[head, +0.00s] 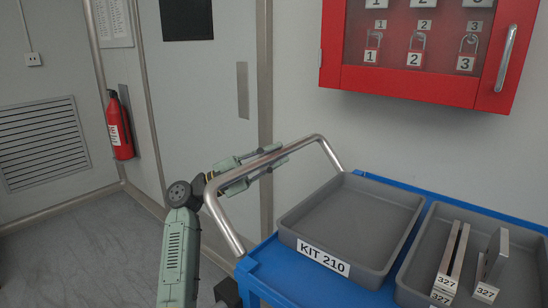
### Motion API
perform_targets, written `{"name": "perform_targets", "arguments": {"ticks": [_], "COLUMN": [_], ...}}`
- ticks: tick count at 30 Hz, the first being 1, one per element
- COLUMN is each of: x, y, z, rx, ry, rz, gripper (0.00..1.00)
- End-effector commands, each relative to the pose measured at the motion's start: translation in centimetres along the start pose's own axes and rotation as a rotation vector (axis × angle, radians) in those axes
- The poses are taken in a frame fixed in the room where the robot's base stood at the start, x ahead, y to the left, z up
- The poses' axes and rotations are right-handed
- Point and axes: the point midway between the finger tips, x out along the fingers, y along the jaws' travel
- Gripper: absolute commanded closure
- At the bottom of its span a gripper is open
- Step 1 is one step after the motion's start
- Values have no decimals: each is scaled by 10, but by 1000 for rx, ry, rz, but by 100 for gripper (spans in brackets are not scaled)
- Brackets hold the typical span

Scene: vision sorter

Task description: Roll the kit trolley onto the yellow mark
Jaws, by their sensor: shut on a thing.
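The kit trolley (260,271) has a blue top and stands at the lower right, close to the wall. Its bent metal push handle (219,219) rises at its left end. My gripper (276,157) is shut on the top bar of this handle. My green arm reaches up to it from below. A grey tray labelled KIT 210 (350,222) sits on the trolley and looks empty. The trolley's wheels are out of view. No yellow mark shows in this view.
A second grey tray (408,273) on the trolley holds metal parts labelled 327 (449,262). A red padlock cabinet (405,85) hangs above. A fire extinguisher (121,127) hangs beside the door (206,80). Grey floor (95,250) is clear at the lower left.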

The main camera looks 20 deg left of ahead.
Motion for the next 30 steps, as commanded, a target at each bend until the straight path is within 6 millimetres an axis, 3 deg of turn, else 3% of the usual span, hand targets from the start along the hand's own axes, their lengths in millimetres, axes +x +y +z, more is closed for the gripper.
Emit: {"name": "perform_targets", "arguments": {"ticks": [16,17,26,30], "x": [0,0,0,0], "y": [3,3,2,1], "z": [0,0,0,0], "rx": [-3,-3,-2,-1], "ry": [4,4,3,3], "rz": [6,7,4,4], "gripper": [100,80,60,60]}}
